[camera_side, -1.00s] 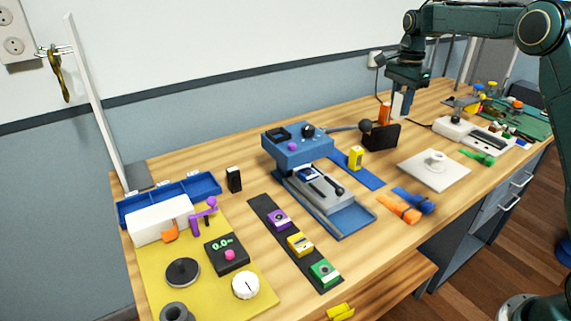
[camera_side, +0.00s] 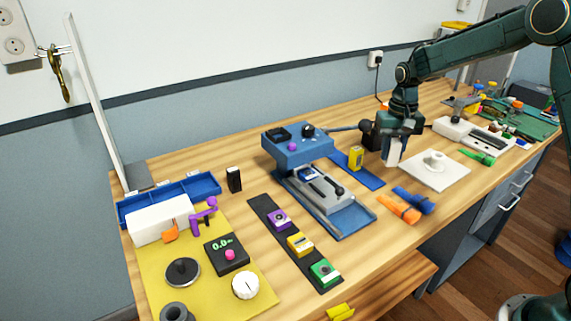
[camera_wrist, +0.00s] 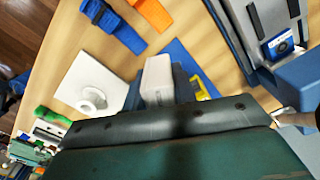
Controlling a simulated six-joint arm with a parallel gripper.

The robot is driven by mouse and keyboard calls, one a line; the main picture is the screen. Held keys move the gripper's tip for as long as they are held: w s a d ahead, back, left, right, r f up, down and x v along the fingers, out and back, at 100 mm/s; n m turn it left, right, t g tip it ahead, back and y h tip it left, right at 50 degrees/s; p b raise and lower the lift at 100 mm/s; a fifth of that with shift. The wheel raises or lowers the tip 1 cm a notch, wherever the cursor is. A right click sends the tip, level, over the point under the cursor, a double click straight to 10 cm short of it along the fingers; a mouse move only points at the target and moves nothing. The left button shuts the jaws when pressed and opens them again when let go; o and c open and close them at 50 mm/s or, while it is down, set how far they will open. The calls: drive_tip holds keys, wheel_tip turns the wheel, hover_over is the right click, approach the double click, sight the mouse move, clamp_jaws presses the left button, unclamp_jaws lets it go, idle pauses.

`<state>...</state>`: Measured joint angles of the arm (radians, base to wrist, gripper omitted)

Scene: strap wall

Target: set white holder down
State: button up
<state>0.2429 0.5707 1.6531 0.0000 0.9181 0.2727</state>
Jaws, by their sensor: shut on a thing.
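My gripper (camera_side: 394,148) is shut on the white holder (camera_side: 391,152), a small upright pale block between its fingers. In the side view it hangs between the blue mat (camera_side: 369,177) and the white square plate (camera_side: 455,172). I cannot tell in the side view whether its bottom touches the table. In the wrist view the white holder (camera_wrist: 158,79) shows between the dark fingers, with the blue mat to its right. A yellow holder (camera_side: 356,157) stands on the mat; in the wrist view it is partly hidden behind my gripper.
The white plate carries a round white piece (camera_side: 433,160). Orange (camera_side: 399,208) and blue (camera_side: 414,200) rolled straps lie in front of it. A blue machine (camera_side: 298,145) stands left of the mat. A dark block behind my gripper is mostly hidden.

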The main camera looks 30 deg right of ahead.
drive_tip(key=s+a+f+n, duration=0.1)
drive_tip(key=n, duration=0.1)
drive_tip(key=s+a+f+n, duration=0.1)
drive_tip(key=a+n, duration=0.1)
drive_tip(key=s+a+f+n, duration=0.1)
drive_tip(key=n, duration=0.1)
drive_tip(key=shift+s+a+f, duration=0.15)
drive_tip(key=shift+s+f, duration=0.05)
drive_tip(key=shift+f, duration=0.05)
drive_tip(key=shift+w+a+r, duration=0.2)
drive_tip(key=shift+w+a, duration=0.05)
drive_tip(key=shift+r, duration=0.1)
idle(0.6)
